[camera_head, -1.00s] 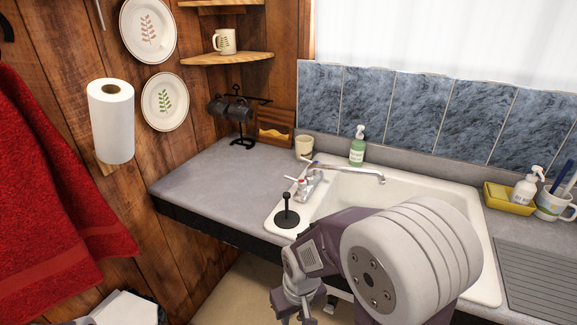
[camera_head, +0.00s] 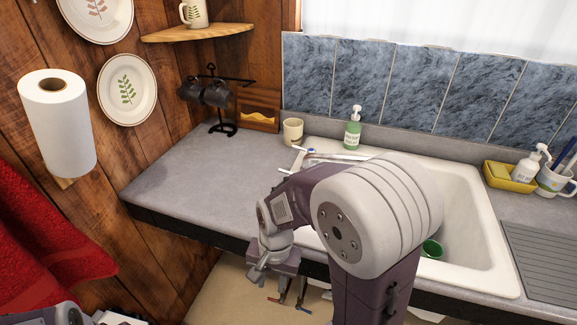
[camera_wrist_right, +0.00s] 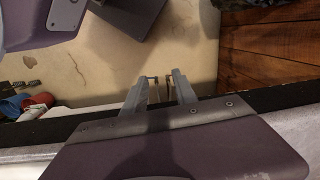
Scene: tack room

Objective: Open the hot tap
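The tap (camera_head: 340,157) stands at the sink's left rim in the head view, mostly hidden behind my right arm. A white lever with a blue mark (camera_head: 311,151) shows on its far side. The tip of the nearer lever (camera_head: 285,170) pokes out above my arm; its red mark is hidden. My right gripper (camera_head: 291,300) points down in front of the counter edge, below and nearer than the tap. Its fingers are apart with nothing between them, as the right wrist view also shows (camera_wrist_right: 164,79). My left gripper is not in view.
The white sink (camera_head: 482,240) holds a green cup (camera_head: 432,249). A beige cup (camera_head: 292,132) and green soap bottle (camera_head: 353,133) stand behind the tap. The grey counter (camera_head: 190,185) left of the sink is clear. A paper towel roll (camera_head: 60,130) hangs at left.

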